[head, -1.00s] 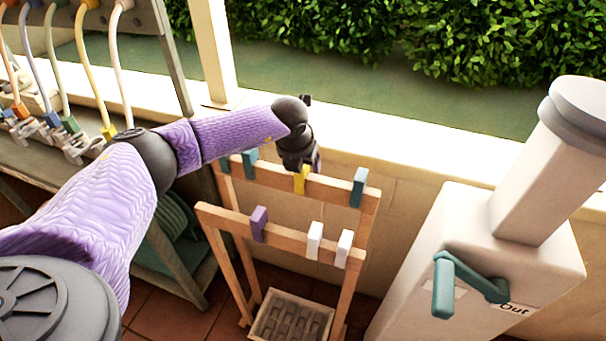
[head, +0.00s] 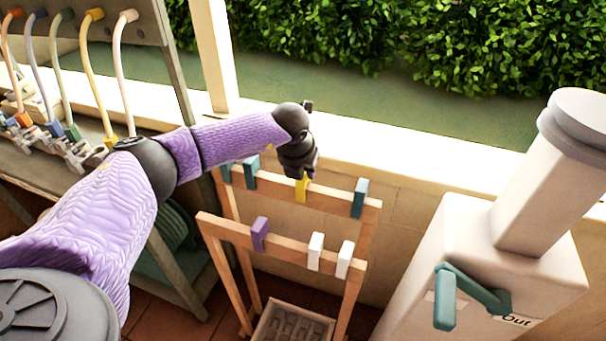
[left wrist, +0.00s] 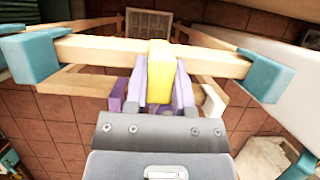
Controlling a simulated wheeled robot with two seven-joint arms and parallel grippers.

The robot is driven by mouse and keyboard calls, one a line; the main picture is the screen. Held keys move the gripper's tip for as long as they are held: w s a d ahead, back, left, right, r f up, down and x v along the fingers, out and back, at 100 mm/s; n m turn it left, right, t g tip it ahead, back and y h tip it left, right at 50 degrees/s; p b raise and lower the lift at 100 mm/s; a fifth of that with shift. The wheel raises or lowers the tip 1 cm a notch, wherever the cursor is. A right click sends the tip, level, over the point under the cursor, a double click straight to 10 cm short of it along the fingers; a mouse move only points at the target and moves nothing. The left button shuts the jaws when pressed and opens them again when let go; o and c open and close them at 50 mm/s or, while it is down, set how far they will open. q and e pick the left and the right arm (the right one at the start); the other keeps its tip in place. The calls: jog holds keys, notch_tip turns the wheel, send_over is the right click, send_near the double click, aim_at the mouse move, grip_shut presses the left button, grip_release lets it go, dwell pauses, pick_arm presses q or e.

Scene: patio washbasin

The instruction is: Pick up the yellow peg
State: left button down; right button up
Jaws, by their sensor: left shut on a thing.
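The yellow peg (head: 302,187) sits over the back rail of the wooden rack (head: 330,192), between teal pegs. My left gripper (head: 304,172) is above it, pointing down at the rail. In the left wrist view the yellow peg (left wrist: 160,75) stands between the two purple fingers of my left gripper (left wrist: 160,88), which are shut on it. The peg's top still meets the wooden rail (left wrist: 100,50) in that view. My right gripper is not in view.
Teal pegs (head: 359,198) flank it on the back rail. A purple peg (head: 259,234) and two white pegs (head: 315,251) hang on the front rail. A pale cabinet with a teal handle (head: 445,297) stands at right; hoses (head: 92,70) hang at left.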

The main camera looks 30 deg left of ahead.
pick_arm(q)
notch_tip(320, 180, up, 17)
jog(key=p, duration=0.2)
jog(key=shift+p, duration=0.3)
jog(key=shift+d, duration=0.1)
dwell(0.4)
